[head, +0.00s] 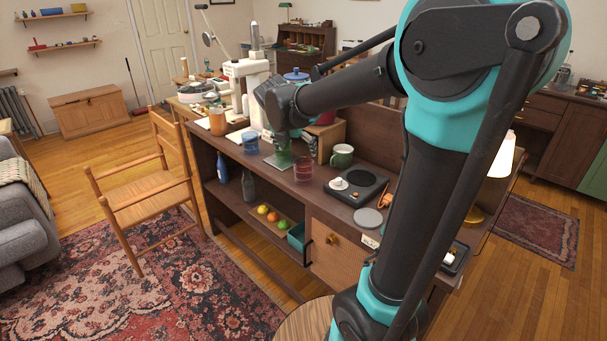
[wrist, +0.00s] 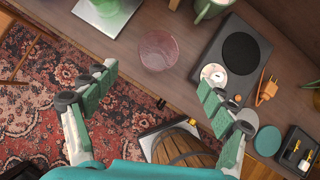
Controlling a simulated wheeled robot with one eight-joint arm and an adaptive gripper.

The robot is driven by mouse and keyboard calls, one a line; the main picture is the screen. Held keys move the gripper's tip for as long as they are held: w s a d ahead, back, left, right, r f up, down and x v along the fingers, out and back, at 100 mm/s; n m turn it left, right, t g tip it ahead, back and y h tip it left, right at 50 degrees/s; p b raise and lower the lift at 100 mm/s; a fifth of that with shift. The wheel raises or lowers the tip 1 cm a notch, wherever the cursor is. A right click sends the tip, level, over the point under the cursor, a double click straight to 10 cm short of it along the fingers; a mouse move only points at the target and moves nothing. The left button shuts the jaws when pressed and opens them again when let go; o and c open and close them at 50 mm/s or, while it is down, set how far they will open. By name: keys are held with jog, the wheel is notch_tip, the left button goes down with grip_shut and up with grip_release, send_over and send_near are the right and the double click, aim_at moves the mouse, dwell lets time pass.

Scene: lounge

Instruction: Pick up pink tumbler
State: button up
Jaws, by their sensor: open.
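The pink tumbler (head: 303,169) is a clear, pinkish glass standing upright near the front edge of the wooden sideboard top. In the wrist view the pink tumbler (wrist: 158,51) lies beyond the fingertips, roughly centred between them. My gripper (wrist: 157,80) is open and empty, its green-padded fingers spread wide to either side and not touching the tumbler. In the head view my arm reaches over the sideboard from the right; the fingers are hard to make out there.
A green glass (head: 283,150) on a plate stands left of the tumbler, a blue glass (head: 250,142) farther left. Free wood surrounds the tumbler.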

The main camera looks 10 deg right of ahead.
aim_at(303, 163)
jog(key=x, duration=1)
jog(key=shift+f, duration=0.15)
jog(key=shift+x, duration=2.55)
jog(key=shift+w+a, duration=0.1)
jog(key=shift+w, duration=0.1)
jog(key=c, duration=1.5)
jog(key=shift+c, duration=0.2)
